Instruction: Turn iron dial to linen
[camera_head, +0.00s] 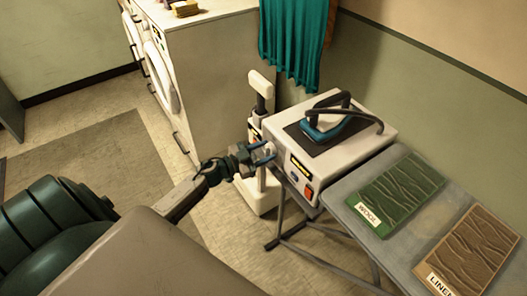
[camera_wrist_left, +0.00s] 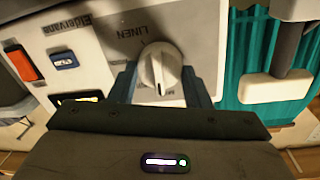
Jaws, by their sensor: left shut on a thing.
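The white dial (camera_wrist_left: 160,68) sits on the grey front plate of the iron station, with an upside-down LINEN label (camera_wrist_left: 138,30) above it in the left wrist view. A dark mark on the knob points down in that view, away from LINEN, toward a small label I cannot read. My left gripper (camera_wrist_left: 162,86) is shut on the dial, one finger on each side. In the head view my left gripper (camera_head: 265,153) reaches the left face of the white iron station (camera_head: 372,150), mostly hiding the dial. A teal iron (camera_head: 325,128) rests on top. My right gripper is not in view.
An ironing board (camera_head: 398,228) beside the station carries a green WOOL sample (camera_head: 398,193) and a brown LINEN sample (camera_head: 470,254). An orange switch (camera_wrist_left: 24,65) and a blue button (camera_wrist_left: 63,60) are near the dial. A white stand (camera_head: 261,192) is close behind my gripper.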

